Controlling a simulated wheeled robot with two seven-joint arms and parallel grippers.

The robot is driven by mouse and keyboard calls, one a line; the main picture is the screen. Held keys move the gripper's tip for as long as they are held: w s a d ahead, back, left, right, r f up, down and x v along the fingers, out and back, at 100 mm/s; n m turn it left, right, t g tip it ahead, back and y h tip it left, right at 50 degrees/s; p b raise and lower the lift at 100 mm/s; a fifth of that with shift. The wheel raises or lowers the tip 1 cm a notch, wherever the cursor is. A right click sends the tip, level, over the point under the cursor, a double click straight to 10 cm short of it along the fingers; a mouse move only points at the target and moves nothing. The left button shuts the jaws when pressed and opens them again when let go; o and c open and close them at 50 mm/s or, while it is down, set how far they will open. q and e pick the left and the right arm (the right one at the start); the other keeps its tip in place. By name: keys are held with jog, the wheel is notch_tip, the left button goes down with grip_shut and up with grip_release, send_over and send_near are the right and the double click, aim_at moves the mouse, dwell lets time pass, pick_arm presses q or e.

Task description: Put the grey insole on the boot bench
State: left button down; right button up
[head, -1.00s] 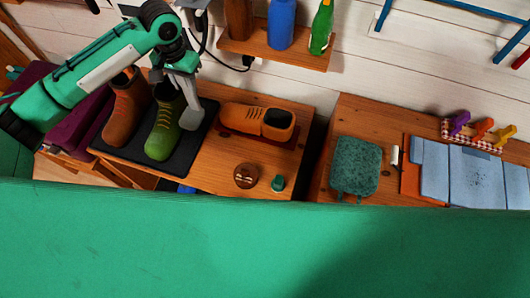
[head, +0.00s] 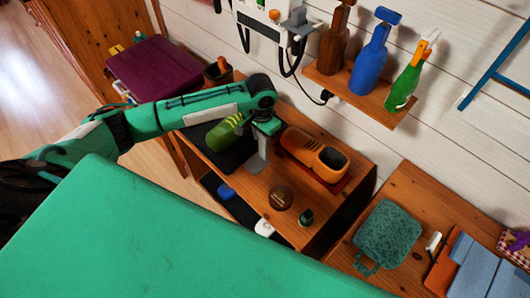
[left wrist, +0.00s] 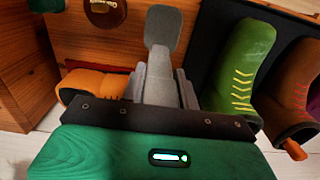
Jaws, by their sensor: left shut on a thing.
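My left gripper (head: 264,132) is shut on the grey insole (head: 256,157), which hangs down from it over the wooden boot bench (head: 245,193). In the left wrist view the insole (left wrist: 163,30) stretches out from between the fingers (left wrist: 160,82), its rounded end over the bare wood. I cannot tell whether its lower end touches the bench top. The insole is between the green boot (head: 222,133) and the orange shoe (head: 318,157). My right gripper is not in view.
The boots stand on a black mat (head: 238,158). A round brown tin (head: 279,199) and a small green item (head: 306,217) sit near the bench's front edge. Bare wood lies around the tin. A bottle shelf (head: 350,95) is above. A green bag (head: 388,232) lies to the right.

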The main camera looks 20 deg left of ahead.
aim_at(262, 158)
pick_arm(q)
notch_tip(262, 158, down, 9)
jog(key=shift+f+p, duration=0.1)
jog(key=shift+p, duration=0.35)
jog(key=c, duration=1.1)
grip_release()
jog(key=shift+f, duration=0.1)
jog(key=shift+o, duration=0.2)
notch_tip(262, 158, up, 12)
jog(key=shift+r+b, duration=0.2)
jog(key=shift+b, duration=0.5)
